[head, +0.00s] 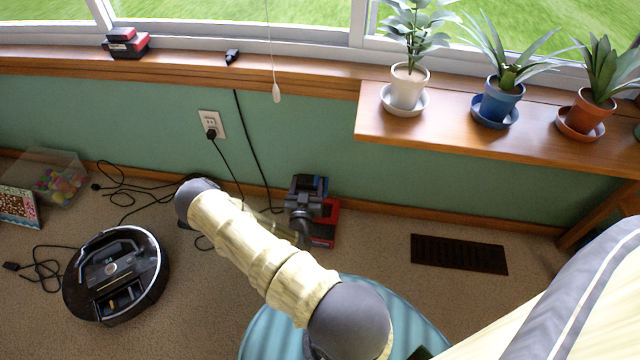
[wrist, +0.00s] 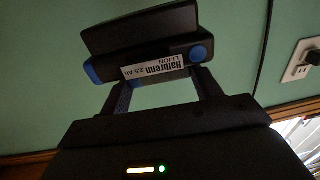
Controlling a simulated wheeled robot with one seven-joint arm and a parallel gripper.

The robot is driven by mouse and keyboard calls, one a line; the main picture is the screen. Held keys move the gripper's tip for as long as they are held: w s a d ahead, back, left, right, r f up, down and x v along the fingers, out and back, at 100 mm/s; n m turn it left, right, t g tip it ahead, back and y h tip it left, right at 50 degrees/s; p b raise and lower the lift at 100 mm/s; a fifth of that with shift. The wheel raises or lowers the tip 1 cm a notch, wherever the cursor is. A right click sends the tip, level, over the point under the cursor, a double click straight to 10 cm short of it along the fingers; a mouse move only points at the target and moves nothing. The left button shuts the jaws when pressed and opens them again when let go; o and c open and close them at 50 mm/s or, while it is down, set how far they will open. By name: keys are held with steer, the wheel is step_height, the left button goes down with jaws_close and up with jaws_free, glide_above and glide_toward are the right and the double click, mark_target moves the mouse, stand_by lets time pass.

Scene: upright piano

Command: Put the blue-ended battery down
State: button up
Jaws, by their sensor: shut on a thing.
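The blue-ended battery (wrist: 150,66) is dark, with a white label reading "Halbrenn Li-ION 2.5 Ah" and blue at its ends. My gripper (wrist: 164,84) is shut on it, one finger near each end. In the head view my gripper (head: 304,200) is near the green wall, and the battery (head: 321,185) shows only partly there as dark and blue pieces. A red object (head: 326,226) shows below and behind the gripper, partly hidden; I cannot tell whether the battery touches it.
A robot vacuum (head: 116,275) and cables lie on the carpet at left, near a clear bin (head: 48,172). A wall outlet (head: 210,124) has a plugged cord. The windowsill holds a red-and-black device (head: 126,44); potted plants stand on the right shelf (head: 450,135). A floor vent (head: 458,254) lies right.

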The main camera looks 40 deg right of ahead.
steer(key=w+a+r+n+t+y+p, duration=0.1)
steer(key=w+a+r+n+y+p, duration=0.2)
steer(key=a, duration=0.5)
steer(key=w+a+r+n+t+y+p, duration=0.2)
steer(key=a+r+y+p, duration=0.3)
steer(key=r, duration=0.5)
steer(key=w+a+r+n+t+y+p, duration=0.2)
steer(key=w+a+r+n+y+p, duration=0.2)
steer(key=a+r+p, duration=0.3)
steer(key=a, duration=0.5)
steer(key=shift+y, duration=0.4)
steer(key=shift+f, duration=0.1)
